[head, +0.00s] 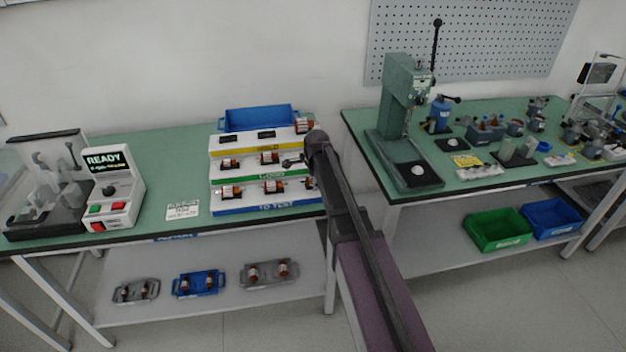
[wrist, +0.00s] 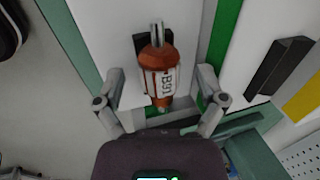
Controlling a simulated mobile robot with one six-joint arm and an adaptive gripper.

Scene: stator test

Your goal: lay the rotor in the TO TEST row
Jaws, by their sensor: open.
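A rotor (wrist: 158,80) with an orange-brown body, a white printed label and a metal shaft lies on a white step in the wrist view, over a dark cradle. The step is in front of the green strip, which fits the TO TEST row. My gripper (wrist: 161,76) is open, with one finger on each side of the rotor; whether they touch it I cannot tell. In the head view this rotor (head: 310,183) appears at the right end of the TO TEST row of the stepped rack (head: 240,206), partly hidden by my arm.
Two other rotors (head: 232,191) (head: 273,186) lie in the TO TEST row. The GOOD row holds two rotors (head: 230,163) (head: 269,158), with an empty dark cradle (wrist: 278,66) behind the green strip. Another rotor (head: 304,126) is on the HOLD step. A blue bin (head: 258,118) stands behind.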

